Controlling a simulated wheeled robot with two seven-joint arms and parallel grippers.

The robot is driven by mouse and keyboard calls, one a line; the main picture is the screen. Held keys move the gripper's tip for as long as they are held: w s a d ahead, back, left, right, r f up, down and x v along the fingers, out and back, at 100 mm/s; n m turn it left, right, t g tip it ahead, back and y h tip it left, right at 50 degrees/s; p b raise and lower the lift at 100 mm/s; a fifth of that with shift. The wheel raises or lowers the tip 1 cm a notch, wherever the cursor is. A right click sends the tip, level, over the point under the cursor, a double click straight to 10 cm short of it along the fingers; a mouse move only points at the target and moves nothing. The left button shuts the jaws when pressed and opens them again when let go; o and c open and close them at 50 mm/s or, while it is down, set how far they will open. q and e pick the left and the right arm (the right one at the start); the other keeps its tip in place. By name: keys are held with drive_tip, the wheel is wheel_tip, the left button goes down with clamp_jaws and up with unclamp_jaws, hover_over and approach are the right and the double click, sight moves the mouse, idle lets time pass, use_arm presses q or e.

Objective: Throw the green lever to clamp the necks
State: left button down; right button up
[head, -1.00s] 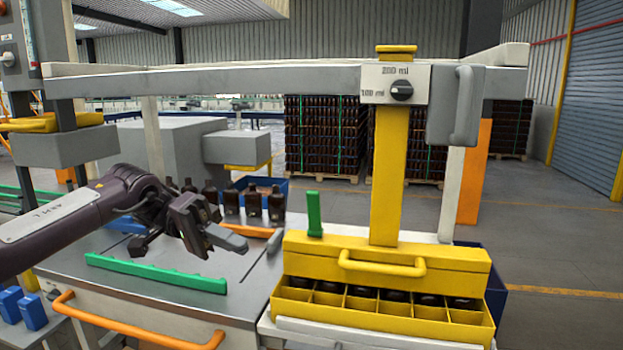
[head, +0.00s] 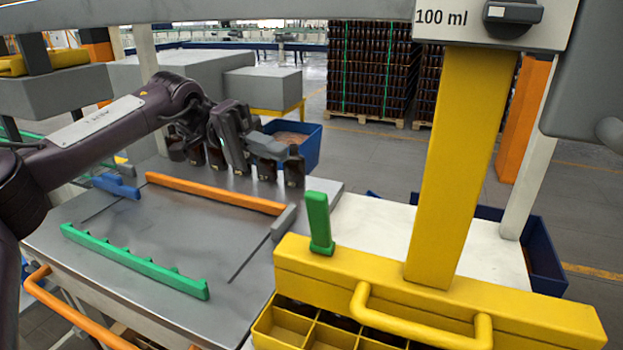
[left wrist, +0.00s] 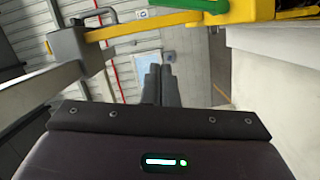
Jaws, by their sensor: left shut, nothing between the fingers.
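The green lever (head: 318,222) stands upright at the left end of the yellow clamp bar (head: 390,285) in the head view. A green part (left wrist: 207,5) beside yellow at the top of the left wrist view looks like the same lever. My left gripper (head: 282,150) is shut and empty, above the far side of the steel table, up and left of the lever and apart from it. Its closed fingers also show in the left wrist view (left wrist: 161,84). Bottle necks under the bar are mostly hidden in the yellow crate (head: 278,330). My right gripper is not in view.
Several amber bottles (head: 294,170) stand behind my left gripper, partly hidden. A green notched rail (head: 135,262) and an orange rail (head: 215,194) lie on the steel table (head: 190,235). The yellow column (head: 460,165) rises right of the lever. A yellow handle (head: 420,325) juts forward.

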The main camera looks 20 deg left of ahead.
sight(320, 225)
use_arm(q)
drive_tip(key=s+d, duration=0.2)
drive_tip(key=s+d+f, duration=0.1)
drive_tip(key=s+d, duration=0.1)
drive_tip(key=d, duration=0.1)
drive_tip(key=s+d, duration=0.2)
drive_tip(key=d, duration=0.1)
drive_tip(key=shift+s+d+f, duration=0.2)
drive_tip(key=shift+s+f, duration=0.05)
drive_tip(key=shift+f, duration=0.05)
idle(0.5)
